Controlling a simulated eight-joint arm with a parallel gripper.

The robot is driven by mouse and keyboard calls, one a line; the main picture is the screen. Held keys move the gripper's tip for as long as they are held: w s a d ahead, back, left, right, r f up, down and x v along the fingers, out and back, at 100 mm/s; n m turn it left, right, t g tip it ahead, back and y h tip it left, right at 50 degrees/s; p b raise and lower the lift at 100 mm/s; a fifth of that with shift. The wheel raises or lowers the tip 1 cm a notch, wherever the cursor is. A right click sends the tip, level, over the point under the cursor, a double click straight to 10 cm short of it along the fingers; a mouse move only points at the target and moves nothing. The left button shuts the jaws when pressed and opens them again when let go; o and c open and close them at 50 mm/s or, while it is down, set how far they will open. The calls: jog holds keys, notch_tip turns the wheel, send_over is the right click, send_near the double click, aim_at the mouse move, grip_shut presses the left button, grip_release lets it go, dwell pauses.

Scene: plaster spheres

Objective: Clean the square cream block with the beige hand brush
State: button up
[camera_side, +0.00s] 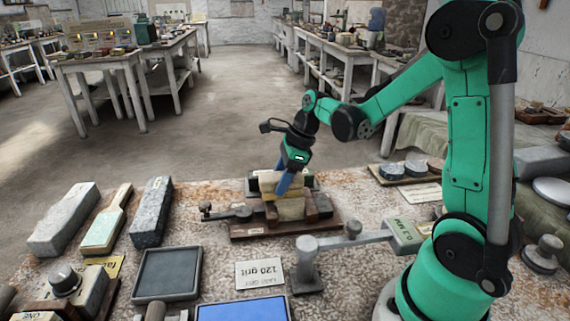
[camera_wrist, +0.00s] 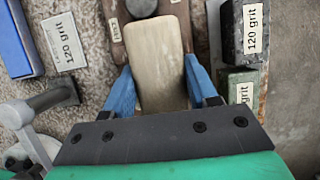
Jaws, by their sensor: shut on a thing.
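My gripper (camera_side: 284,186) is shut on the beige hand brush (camera_side: 268,181), its blue fingers on either side of the brush. In the wrist view the brush's long pale back (camera_wrist: 157,62) lies between the fingers (camera_wrist: 158,92). The square cream block (camera_side: 291,210) sits in a wooden holder on a brown base board (camera_side: 262,231). The brush is directly over the block, at or very near its top; I cannot tell whether the bristles touch it. In the wrist view the brush hides the block.
A metal clamp arm (camera_side: 228,214) stands left of the block, and another metal arm (camera_side: 345,238) in front to the right. Grey stone blocks (camera_side: 152,212), a dark tray (camera_side: 167,273), a "120 grit" card (camera_side: 260,274) and a blue-topped stone (camera_side: 243,310) crowd the table.

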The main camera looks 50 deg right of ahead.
jog(key=shift+w+a, duration=0.7)
jog(key=shift+a, duration=0.05)
jog(key=shift+s+d, duration=1.6)
jog(key=shift+w+a, duration=0.1)
jog(key=shift+w+a, duration=1.5)
